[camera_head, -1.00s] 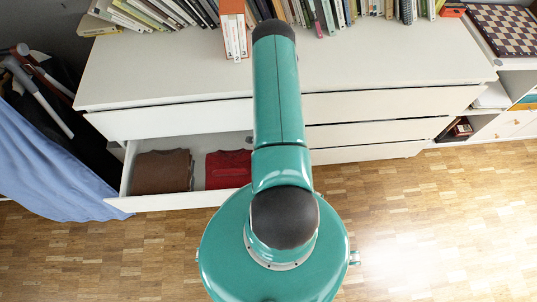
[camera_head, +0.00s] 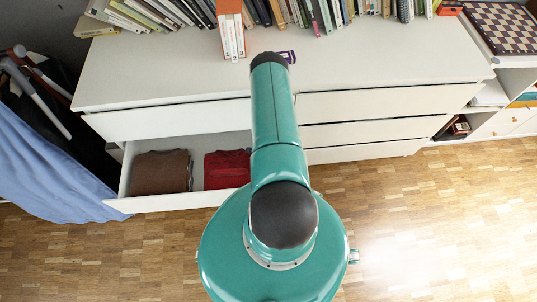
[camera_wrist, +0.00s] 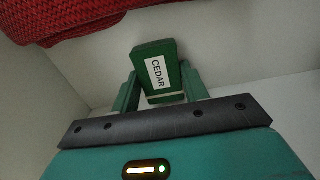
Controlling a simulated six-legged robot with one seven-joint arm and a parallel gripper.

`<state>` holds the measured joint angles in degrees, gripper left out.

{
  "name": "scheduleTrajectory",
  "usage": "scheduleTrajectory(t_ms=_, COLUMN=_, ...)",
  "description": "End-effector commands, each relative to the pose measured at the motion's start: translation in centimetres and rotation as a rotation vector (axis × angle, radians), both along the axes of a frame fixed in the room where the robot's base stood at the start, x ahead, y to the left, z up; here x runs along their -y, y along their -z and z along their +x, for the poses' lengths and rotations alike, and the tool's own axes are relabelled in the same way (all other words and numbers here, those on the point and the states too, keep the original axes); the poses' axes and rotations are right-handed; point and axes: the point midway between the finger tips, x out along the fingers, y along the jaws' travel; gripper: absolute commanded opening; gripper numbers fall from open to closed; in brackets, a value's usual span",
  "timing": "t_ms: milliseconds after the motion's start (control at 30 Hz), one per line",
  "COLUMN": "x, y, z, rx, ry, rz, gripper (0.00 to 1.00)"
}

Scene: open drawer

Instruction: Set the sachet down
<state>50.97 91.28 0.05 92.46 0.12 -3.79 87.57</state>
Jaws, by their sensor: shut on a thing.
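The sachet (camera_wrist: 154,72) is a small dark green block with a white label reading CEDAR, in the wrist view. My gripper (camera_wrist: 160,88) is shut on it, with one green finger on each side. The sachet is in front of pale surfaces that look like the inside of the open drawer (camera_head: 160,204). I cannot tell whether it touches the drawer's floor. In the head view my arm hides the gripper and sachet.
A red folded cloth (camera_head: 226,170) lies in the drawer, beside a brown folded one (camera_head: 160,172). The red cloth (camera_wrist: 60,18) is at the wrist view's upper left. The white dresser top (camera_head: 160,70) carries books along its back and a small purple item (camera_head: 288,56).

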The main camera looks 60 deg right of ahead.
Motion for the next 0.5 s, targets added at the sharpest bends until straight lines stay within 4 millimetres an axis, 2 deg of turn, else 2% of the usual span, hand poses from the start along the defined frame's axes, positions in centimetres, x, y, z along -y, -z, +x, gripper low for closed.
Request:
scheduleTrajectory(t_ms=67, x=-0.04, y=0.28, z=-0.03, rx=-0.001, ry=0.001, rz=0.001, gripper=0.19)
scheduleTrajectory(t_ms=100, x=-0.02, y=0.22, z=-0.02, rx=-0.001, ry=0.001, rz=0.001, gripper=0.52)
scheduleTrajectory(t_ms=167, x=-0.02, y=0.2, z=-0.02, rx=-0.001, ry=0.001, rz=0.001, gripper=0.64)
scheduleTrajectory(t_ms=500, x=0.0, y=0.01, z=0.0, rx=0.0, ry=0.0, rz=0.0, gripper=0.66)
